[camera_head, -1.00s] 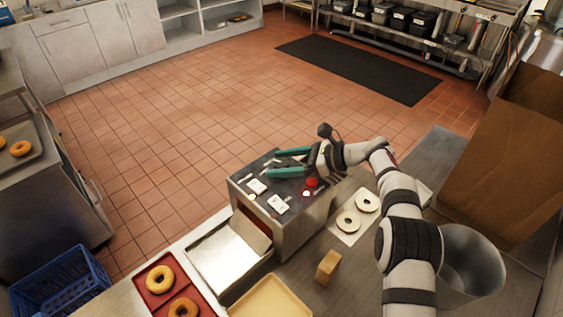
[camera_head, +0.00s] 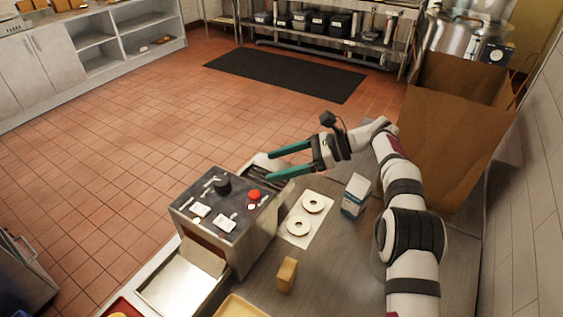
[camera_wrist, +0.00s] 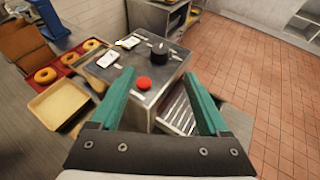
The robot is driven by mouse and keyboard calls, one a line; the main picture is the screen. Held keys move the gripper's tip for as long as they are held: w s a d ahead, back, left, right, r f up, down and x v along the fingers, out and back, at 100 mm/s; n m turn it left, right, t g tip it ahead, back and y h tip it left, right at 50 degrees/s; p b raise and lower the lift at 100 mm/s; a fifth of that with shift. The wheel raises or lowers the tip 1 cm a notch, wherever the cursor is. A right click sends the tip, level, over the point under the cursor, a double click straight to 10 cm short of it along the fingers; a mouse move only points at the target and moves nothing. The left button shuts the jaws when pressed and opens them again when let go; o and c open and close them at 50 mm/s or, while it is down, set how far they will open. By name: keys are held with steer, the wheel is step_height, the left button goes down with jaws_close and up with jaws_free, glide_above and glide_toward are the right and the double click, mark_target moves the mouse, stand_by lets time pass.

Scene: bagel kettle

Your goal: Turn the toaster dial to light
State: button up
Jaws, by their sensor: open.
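The toaster (camera_head: 226,225) is a steel box with a dark control panel on top. Its black dial (camera_head: 222,187) stands near the far edge of the panel, beside a red button (camera_head: 254,195) and two white labels. In the wrist view the dial (camera_wrist: 159,52) is beyond the red button (camera_wrist: 144,83), and no setting can be read. My gripper (camera_head: 272,165) has long teal fingers, spread open and empty. It is above and to the right of the panel, apart from the dial. In the wrist view the fingers (camera_wrist: 163,82) frame the panel's near part.
Two bagel halves on white paper (camera_head: 292,238), a tan block (camera_head: 287,275) and a small blue-white box (camera_head: 355,195) are on the counter right of the toaster. A large brown paper bag (camera_head: 450,140) stands behind my arm. A steel chute (camera_head: 178,287) is in front.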

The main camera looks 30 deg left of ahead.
steer(key=shift+w+d+r, duration=0.15)
steer(key=shift+d, duration=0.15)
steer(key=s+a+n+h, duration=0.1)
steer(key=n, duration=0.1)
steer(key=s+a+r+n+t+h, duration=0.1)
steer(key=s+n, duration=0.1)
steer(key=n, duration=0.1)
steer(key=s+a+n+h, duration=0.1)
steer(key=n, duration=0.1)
steer(key=shift+s+a+r+h, duration=0.15)
steer(key=shift+s+a+h, duration=0.15)
steer(key=shift+s+h, duration=0.1)
step_height(320, 180, up, 2)
steer(key=s+a+n+t+h, duration=0.2)
steer(key=n+t, duration=0.1)
steer(key=n, duration=0.4)
steer(key=n+t+h, duration=0.2)
steer(key=n+t, duration=0.2)
steer(key=n, duration=0.6)
glide_toward(222, 180)
steer(key=x, duration=0.9)
steer(key=shift+r, duration=0.1)
jaws_close()
